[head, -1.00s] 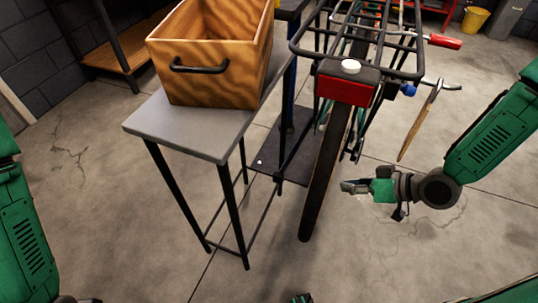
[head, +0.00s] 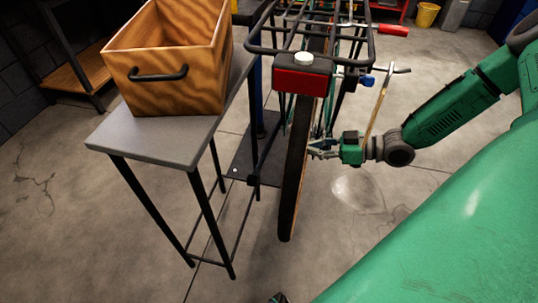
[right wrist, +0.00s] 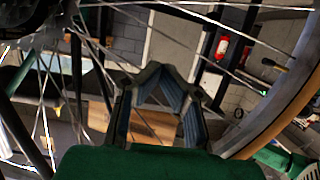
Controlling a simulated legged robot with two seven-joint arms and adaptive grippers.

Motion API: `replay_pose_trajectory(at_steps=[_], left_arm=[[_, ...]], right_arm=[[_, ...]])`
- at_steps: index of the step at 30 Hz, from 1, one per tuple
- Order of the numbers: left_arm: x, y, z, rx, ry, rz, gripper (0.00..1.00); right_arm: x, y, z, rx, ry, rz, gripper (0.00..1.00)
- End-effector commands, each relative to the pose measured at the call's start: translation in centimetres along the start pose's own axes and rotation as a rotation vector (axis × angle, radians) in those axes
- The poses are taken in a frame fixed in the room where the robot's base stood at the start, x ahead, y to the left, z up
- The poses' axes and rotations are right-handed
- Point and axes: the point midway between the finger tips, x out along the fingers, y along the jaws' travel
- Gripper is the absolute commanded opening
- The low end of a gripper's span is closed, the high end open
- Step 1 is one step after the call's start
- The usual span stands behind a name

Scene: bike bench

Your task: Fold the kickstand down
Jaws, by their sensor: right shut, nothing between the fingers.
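The bike stands with its rear wheel (head: 292,165) toward me in the head view, under a black rack (head: 330,42). My right gripper (head: 316,148) is at the right side of this wheel, low among the frame bars, and is shut and empty. In the right wrist view the gripper's fingers (right wrist: 158,75) close into an arch in front of spokes, with the tyre (right wrist: 272,118) to the right. I cannot pick out the kickstand with certainty among the dark bars beside the wheel.
A grey table (head: 160,138) with a wooden box (head: 165,85) stands left of the wheel. A red rear light (head: 300,80) hangs under the rack. A tan stick-like thing (head: 376,105) shows just above my right gripper.

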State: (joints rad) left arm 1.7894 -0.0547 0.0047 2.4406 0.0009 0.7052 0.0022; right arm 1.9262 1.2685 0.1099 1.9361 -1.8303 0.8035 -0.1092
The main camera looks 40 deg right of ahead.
Motion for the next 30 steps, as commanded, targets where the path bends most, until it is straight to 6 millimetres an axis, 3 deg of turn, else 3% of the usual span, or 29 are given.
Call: replay_pose_trajectory(at_steps=[5, 18, 22, 30], left_arm=[[1.1, 0.0, 0.1, 0.0, 0.0, 0.0, 0.75], [5.7, 0.0, 0.3, 0.0, 0.0, 0.0, 0.75], [6.8, 0.1, 0.4, 0.0, 0.0, 0.0, 0.75], [7.3, 0.1, 0.4, 0.0, 0.0, 0.0, 0.75]], right_arm=[[1.6, 0.0, 0.3, 0.001, 0.0, -0.001, 0.0], [10.6, -0.2, 0.6, 0.002, -0.003, -0.003, 0.0], [11.8, -0.1, 2.2, 0.001, -0.003, -0.001, 0.0], [12.7, 0.0, 2.9, 0.0, 0.0, 0.001, 0.0]])
